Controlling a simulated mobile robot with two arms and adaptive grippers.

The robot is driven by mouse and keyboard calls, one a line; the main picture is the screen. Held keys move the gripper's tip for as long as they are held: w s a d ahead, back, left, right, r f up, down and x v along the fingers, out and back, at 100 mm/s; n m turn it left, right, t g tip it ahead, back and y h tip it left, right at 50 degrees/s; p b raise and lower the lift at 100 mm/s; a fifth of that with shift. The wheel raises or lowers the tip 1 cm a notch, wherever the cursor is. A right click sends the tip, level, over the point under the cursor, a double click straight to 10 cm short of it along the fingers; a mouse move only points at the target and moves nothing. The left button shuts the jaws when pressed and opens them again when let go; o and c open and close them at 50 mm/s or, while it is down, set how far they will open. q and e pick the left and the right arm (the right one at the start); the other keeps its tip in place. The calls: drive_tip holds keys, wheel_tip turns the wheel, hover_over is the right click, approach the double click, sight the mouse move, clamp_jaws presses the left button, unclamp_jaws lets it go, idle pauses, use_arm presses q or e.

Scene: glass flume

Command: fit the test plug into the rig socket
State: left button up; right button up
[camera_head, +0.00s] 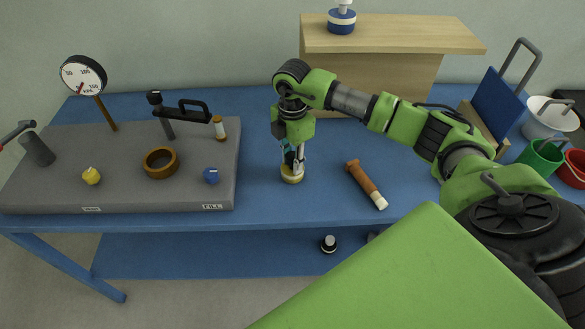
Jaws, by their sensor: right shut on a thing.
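My right gripper (293,160) points down over the blue bench, right of the grey rig panel. It is shut on a small round piece with a yellowish rim (292,178), which I take to be the test plug. The fingers hide much of it, and I cannot tell whether it touches the bench. A brown ring with an open, dark middle (161,161), which looks like the rig socket, stands on the grey panel (120,190), well left of the gripper. My left gripper is not in view.
The panel carries a gauge (84,76), a black-handled valve (180,113), a yellow knob (91,176), a blue knob (211,176) and a small orange-white bottle (219,128). A brown-handled tool (366,184) lies right of the gripper. Buckets (541,157) stand far right.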

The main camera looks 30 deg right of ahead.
drive_tip(key=shift+r+b, duration=0.5)
drive_tip(key=shift+r, duration=0.1)
drive_tip(key=s+r+b, duration=0.4)
drive_tip(key=s+r, duration=0.7)
drive_tip(key=s, duration=0.3)
drive_tip(key=shift+r, duration=0.4)
